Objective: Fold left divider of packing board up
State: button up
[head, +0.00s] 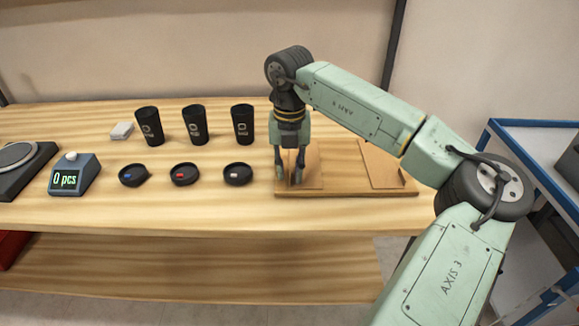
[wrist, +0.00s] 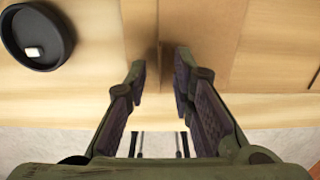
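The packing board (head: 343,180) is a flat wooden board near the front right of the table. Its left divider (head: 309,172) is a thin brown panel, partly hidden behind my gripper; it appears to lie about flat. The right divider (head: 383,168) lies on the board's right part. My gripper (head: 291,181) points down over the board's left side, close to the left divider's left edge. In the wrist view my gripper (wrist: 161,68) is open, its two fingers on either side of that edge of the left divider (wrist: 200,45). I cannot tell whether they touch it.
Three black cups (head: 195,125) stand left of my gripper, with three dark lids (head: 184,174) before them. One lid (wrist: 36,36) is at upper left in the wrist view. A counter display (head: 74,175) and scale (head: 16,160) are far left. A blue-framed cart (head: 540,150) stands right.

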jog(key=shift+f, duration=0.2)
grip_shut()
dwell(0.8)
